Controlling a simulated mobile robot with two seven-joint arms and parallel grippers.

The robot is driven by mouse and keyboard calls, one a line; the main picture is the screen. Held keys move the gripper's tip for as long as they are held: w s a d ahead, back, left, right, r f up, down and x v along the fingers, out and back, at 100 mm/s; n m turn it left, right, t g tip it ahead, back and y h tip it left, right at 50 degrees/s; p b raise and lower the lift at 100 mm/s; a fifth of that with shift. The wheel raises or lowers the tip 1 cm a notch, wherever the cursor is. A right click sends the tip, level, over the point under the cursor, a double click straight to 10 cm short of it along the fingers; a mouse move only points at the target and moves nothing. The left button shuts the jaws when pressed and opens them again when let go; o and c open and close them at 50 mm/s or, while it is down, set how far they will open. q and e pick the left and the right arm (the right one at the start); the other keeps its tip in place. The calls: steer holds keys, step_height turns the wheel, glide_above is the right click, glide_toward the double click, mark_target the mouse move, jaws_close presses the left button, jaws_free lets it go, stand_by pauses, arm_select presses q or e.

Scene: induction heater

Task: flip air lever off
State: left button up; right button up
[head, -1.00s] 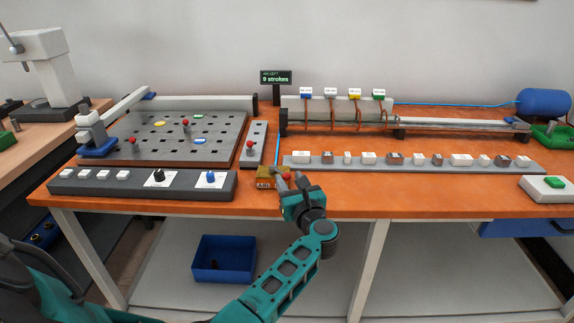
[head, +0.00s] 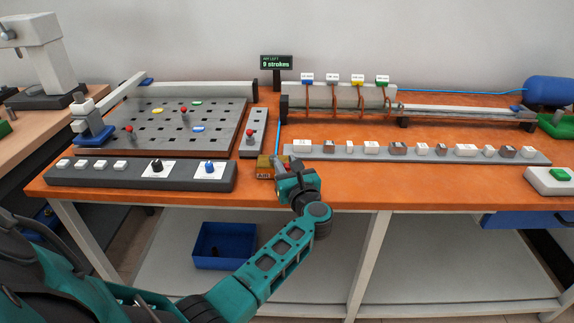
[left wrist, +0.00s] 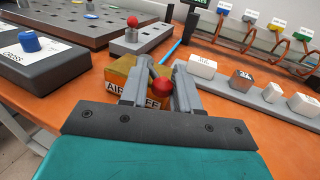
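The air valve is a yellow-brown block (left wrist: 118,72) with a label reading AIR and partly hidden letters; it also shows at the bench's front edge in the head view (head: 264,168). Its lever has a grey stem and a red ball knob (left wrist: 162,87). My left gripper (left wrist: 160,68) is over the right part of the block, fingers apart, with the knob between them. The knob looks close to the right finger; contact is unclear. In the head view my left gripper (head: 286,172) hides most of the lever. My right gripper is not in view.
A grey panel with a red-knobbed lever (head: 253,132) stands just behind the block. A control box with dials (head: 135,175) lies left, and a grey strip of labelled pieces (head: 340,157) lies right. A blue bin (head: 225,245) sits on the shelf below.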

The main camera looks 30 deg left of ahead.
arm_select(q)
steer(key=shift+d+r, duration=0.1)
jaws_close()
steer(key=shift+t, duration=0.3)
steer(key=shift+s+a+r+m+t+h+p, duration=0.1)
steer(key=shift+s+m+t+h+p, duration=0.15)
steer(key=shift+m+t+h, duration=0.25)
steer(key=shift+s+a+r+m+t+h+p, duration=0.1)
steer(key=shift+s+m+t+h+p, duration=0.05)
steer(key=shift+m+t+h+p, duration=0.35)
steer(key=m+t+h, duration=0.1)
steer(key=s+m+t+h, duration=0.1)
steer(key=h, duration=0.1)
steer(key=shift+a+f, duration=0.1)
steer(key=shift+a, duration=0.25)
steer(key=m+h, duration=0.1)
steer(key=t+h, duration=0.1)
steer(key=m+h, duration=0.1)
steer(key=shift+s+a+m, duration=0.3)
steer(key=shift+s+a, duration=0.05)
steer(key=shift+s+a+m+t+h, duration=0.15)
steer(key=shift+m+t+h, duration=0.25)
steer(key=shift+h, duration=0.45)
steer(key=shift+s+a+m+t+h, duration=0.1)
steer(key=shift+m+t+h, duration=0.1)
steer(key=shift+m+h, duration=0.55)
steer(key=shift+h, duration=0.4)
